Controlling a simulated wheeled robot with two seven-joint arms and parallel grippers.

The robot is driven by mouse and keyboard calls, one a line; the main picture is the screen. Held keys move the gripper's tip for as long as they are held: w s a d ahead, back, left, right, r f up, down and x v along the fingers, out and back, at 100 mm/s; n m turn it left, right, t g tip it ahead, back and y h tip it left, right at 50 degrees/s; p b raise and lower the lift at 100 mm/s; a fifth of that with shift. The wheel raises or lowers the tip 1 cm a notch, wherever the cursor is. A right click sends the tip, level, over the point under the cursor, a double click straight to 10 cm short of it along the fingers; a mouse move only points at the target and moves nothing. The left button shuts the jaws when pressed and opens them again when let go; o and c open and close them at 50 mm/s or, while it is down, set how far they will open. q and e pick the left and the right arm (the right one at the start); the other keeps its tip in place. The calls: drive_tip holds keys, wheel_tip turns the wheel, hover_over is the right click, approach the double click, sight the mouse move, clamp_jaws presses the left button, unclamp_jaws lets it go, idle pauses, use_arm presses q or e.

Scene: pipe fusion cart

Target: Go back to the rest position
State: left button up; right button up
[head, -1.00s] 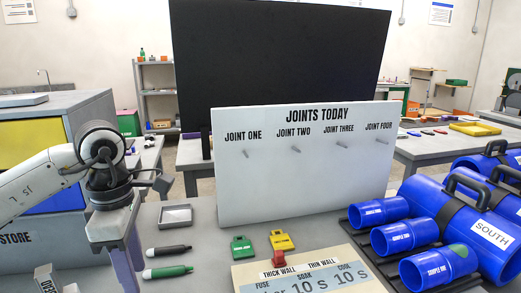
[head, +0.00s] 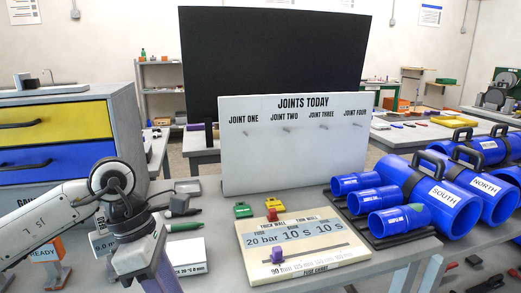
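My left arm comes in from the left, bent at its dark round wrist joint. Its grey and purple end (head: 143,262) points down near the bottom edge, in front of the table's left part. The fingertips are cut off or hidden, so I cannot tell whether they are open or hold anything. My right arm and gripper are out of view.
A fuse chart board (head: 352,248) with a purple marker (head: 278,256) lies on the table. Green (head: 243,210) and yellow (head: 273,204) tags lie behind it. A white joints board (head: 290,165) stands behind. Blue pipes (head: 402,221) are right; a drawer cabinet (head: 60,122) is left.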

use_arm(q)
drive_tip(key=s+d+f+g+h, duration=0.15)
drive_tip(key=s+d+h, duration=0.35)
drive_tip(key=d, duration=0.5)
drive_tip(key=s+d+r+n+t+h, duration=0.1)
drive_tip(key=s+d+r+n+h, duration=0.1)
drive_tip(key=d+r+n+h, duration=0.7)
drive_tip(key=w+a+f+n+t, duration=0.2)
drive_tip(key=w+f+n+t, duration=0.15)
drive_tip(key=n+t, duration=0.55)
drive_tip(key=w+a+f+n+t, duration=0.2)
drive_tip(key=w+f+n+t, duration=0.15)
drive_tip(key=n+t, duration=0.45)
drive_tip(key=a+f+n+y, duration=0.5)
drive_tip(key=f+n, duration=0.3)
drive_tip(key=a+f+n+y, duration=0.5)
drive_tip(key=f+n+y, duration=0.1)
drive_tip(key=f+n, duration=0.15)
drive_tip(key=s+a+f+n+g+y, duration=0.2)
drive_tip(key=s+a+f+n+g, duration=0.1)
drive_tip(key=s+f, duration=0.5)
drive_tip(key=s+a+f+n+g+y, duration=0.1)
drive_tip(key=s+a+f+n+g, duration=0.2)
drive_tip(key=s+f, duration=0.6)
drive_tip(key=shift+a+f+n+g+y, duration=0.3)
drive_tip(key=shift+f+n+g+y, duration=0.2)
drive_tip(key=shift+n, duration=0.45)
